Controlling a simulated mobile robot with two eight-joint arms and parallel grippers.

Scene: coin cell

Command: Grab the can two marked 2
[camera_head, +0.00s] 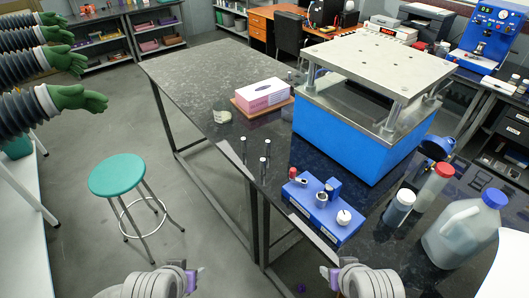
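No can with a readable 2 shows in the head view. My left gripper (192,279) is at the bottom edge, in front of the bench and far from the bottles. My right gripper (331,277) is at the bottom, left of and below the bottles, touching nothing visible. Both have purple fingertips; their opening cannot be made out.
A blue device with knobs (325,212) sits at the dark bench's (205,70) near edge. A blue press with a metal top (350,135) stands behind it. A large jug (465,232) is at the right. A pink box (262,95) lies farther back. A green stool (117,174) stands left.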

